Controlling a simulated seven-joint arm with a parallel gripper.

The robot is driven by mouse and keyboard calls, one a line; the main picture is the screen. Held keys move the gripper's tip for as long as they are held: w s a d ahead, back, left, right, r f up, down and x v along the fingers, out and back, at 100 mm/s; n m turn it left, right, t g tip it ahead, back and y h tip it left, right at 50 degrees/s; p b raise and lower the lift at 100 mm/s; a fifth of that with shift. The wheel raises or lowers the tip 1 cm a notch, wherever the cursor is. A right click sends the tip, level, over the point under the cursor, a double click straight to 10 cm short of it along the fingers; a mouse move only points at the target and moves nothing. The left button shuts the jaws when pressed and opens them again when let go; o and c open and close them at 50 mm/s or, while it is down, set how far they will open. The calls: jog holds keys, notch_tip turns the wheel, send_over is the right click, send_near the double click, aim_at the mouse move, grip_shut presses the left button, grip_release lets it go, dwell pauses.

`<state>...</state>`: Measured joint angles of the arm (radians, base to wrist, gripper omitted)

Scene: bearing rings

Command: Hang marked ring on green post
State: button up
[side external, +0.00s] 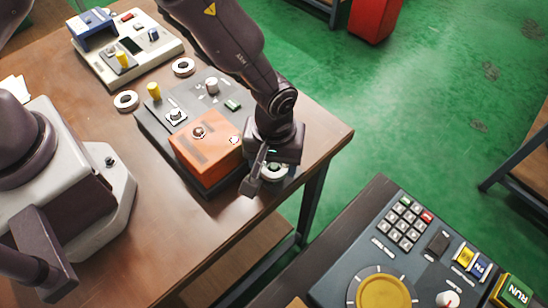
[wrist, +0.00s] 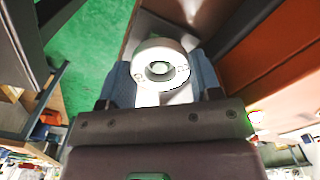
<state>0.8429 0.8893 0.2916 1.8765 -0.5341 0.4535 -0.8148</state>
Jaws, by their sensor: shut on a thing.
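A pale metal ring (wrist: 160,65) sits between the fingers of my gripper (wrist: 162,80) in the wrist view, its hole facing the camera. Small dark specks show on its face, but I cannot tell whether they are the mark. In the side external view the ring (side external: 277,172) is partly hidden under my gripper (side external: 264,176), which is shut on it beside the orange box, near the table's edge. No green post can be clearly made out.
The orange box (side external: 205,146) stands on a dark grey panel (side external: 150,122) with a yellow post (side external: 154,90) and knobs. A pale console (side external: 150,55) stands behind; a keypad console (side external: 372,252) is at front right.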

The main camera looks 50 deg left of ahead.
jog(key=shift+d+f, duration=0.15)
jog(key=shift+f, duration=0.65)
dwell(0.4)
jog(key=shift+a+f, duration=0.2)
jog(key=shift+a+f, duration=0.15)
jog(key=shift+f, duration=0.05)
jog(key=c, duration=0.3)
jog(key=o, duration=1.5)
jog(key=shift+s, duration=0.1)
jog(key=shift+r, duration=3.9)
jog(key=shift+w, duration=0.2)
